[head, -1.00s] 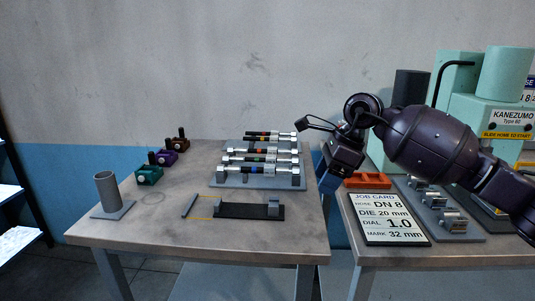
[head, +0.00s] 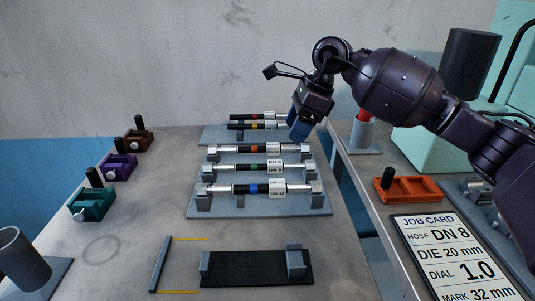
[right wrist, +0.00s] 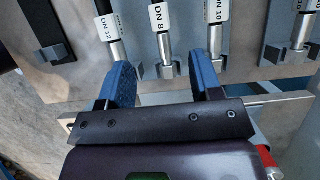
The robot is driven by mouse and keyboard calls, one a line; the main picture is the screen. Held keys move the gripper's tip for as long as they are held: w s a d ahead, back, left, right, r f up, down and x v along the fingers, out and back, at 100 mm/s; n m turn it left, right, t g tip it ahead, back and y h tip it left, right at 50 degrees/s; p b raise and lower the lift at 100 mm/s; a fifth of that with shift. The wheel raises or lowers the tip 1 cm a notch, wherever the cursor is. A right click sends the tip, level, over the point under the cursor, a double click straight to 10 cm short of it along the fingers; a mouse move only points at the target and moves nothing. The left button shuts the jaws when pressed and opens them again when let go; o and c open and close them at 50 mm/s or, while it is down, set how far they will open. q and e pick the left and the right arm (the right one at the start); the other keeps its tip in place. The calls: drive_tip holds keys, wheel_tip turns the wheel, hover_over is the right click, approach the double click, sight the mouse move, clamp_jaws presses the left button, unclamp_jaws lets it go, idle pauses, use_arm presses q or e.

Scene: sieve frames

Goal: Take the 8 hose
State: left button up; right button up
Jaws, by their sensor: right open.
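My right gripper (head: 302,130) is open with blue fingers, near the right end of the racks in the head view. In the right wrist view its open fingers (right wrist: 163,80) point toward the DN 8 hose's end fitting, with nothing between them. My left gripper is not in view.
The DN 10 hose (head: 238,149) and DN 12 hose (head: 240,189) lie close on either side. A rear rack holds two more hoses. A black stand (head: 258,269) is in front. The job card (head: 450,255) and an orange holder (head: 412,189) are on the right table.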

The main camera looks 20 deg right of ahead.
sight(277, 162)
drive_tip(key=x, duration=0.5)
drive_tip(key=shift+f+b, duration=0.2)
drive_tip(key=shift+b, duration=0.15)
drive_tip(key=shift+a+f, duration=0.2)
drive_tip(key=shift+f, duration=0.05)
drive_tip(key=b+x, duration=0.1)
drive_tip(key=x, duration=0.3)
drive_tip(key=shift+w+a+f, duration=0.15)
drive_tip(key=shift+w+f, duration=0.05)
drive_tip(key=shift+f, duration=0.15)
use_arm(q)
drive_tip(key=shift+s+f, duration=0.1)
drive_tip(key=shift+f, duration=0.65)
use_arm(e)
drive_tip(key=shift+r, duration=0.1)
drive_tip(key=shift+c, duration=0.5)
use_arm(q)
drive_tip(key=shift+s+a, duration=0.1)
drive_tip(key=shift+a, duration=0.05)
use_arm(e)
clamp_jaws()
